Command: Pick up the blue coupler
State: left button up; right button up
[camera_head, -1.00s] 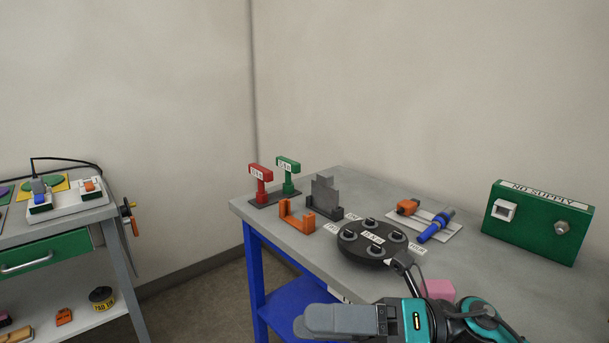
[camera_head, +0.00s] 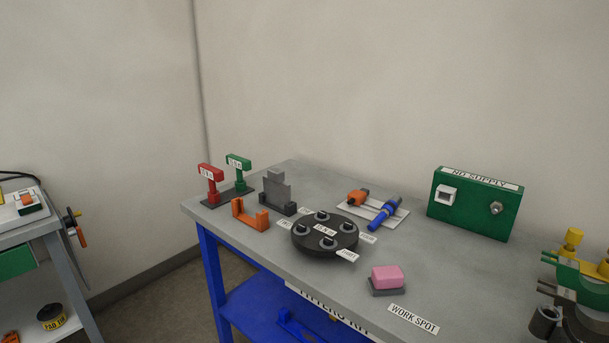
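No piece in view can be surely told as the blue coupler. A blue cylindrical piece with a dark end (camera_head: 384,214) lies at a slant on a white plate (camera_head: 400,217) toward the back of the grey table, beside an orange piece (camera_head: 357,197). I cannot tell whether it is the coupler or a tool. Neither of my grippers is in view.
The grey table (camera_head: 390,266) bears a black round turntable (camera_head: 325,250), a pink block (camera_head: 387,277), a green supply box (camera_head: 473,207), and red and green stands. Yellow-green equipment (camera_head: 582,277) stands at right. A cart (camera_head: 35,238) is at far left.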

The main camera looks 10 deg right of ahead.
aim_at(390, 207)
jog(key=z, duration=1.3)
jog(key=j+u, duration=0.25)
